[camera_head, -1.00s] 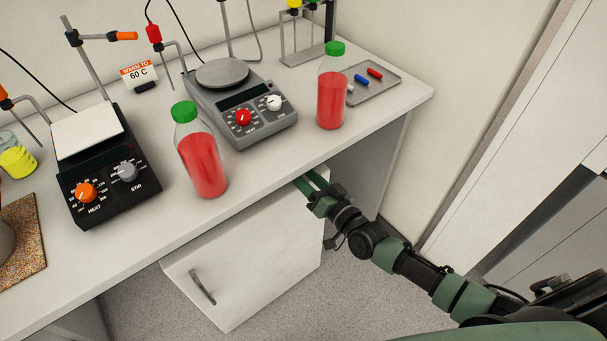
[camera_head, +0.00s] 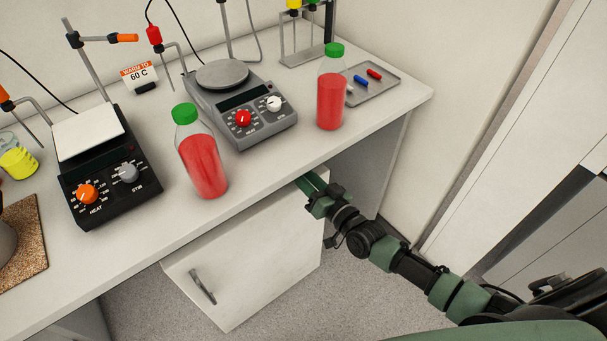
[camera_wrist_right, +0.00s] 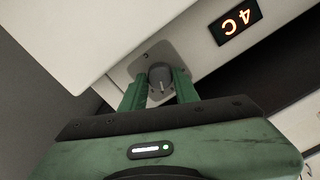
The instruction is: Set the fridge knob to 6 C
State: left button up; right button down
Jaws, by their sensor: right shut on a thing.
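The fridge knob (camera_wrist_right: 160,78) is a small grey dial on a light plate in the right wrist view. My right gripper (camera_wrist_right: 159,86) has its green fingers on either side of the knob and is shut on it. A dark display (camera_wrist_right: 237,20) with glowing characters sits to the right of the knob; it reads 4 C, seen rotated. In the head view my right gripper (camera_head: 309,184) reaches under the bench's front edge, beside the top of a white door (camera_head: 250,245); the knob is hidden there. My left gripper is not in view.
On the bench (camera_head: 290,175) above stand two red juice bottles (camera_head: 203,165) (camera_head: 331,98) with green caps, a grey hotplate (camera_head: 255,125) and a black hotplate (camera_head: 105,185). A small tray (camera_head: 385,88) lies at the right. Open floor (camera_head: 330,300) shows below.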

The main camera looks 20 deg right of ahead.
jog(key=shift+n+p, duration=0.65)
jog(key=shift+n, duration=1.55)
jog(key=c, duration=1.1)
grip_release()
jog(key=shift+o, duration=0.2)
jog(key=v, duration=0.8)
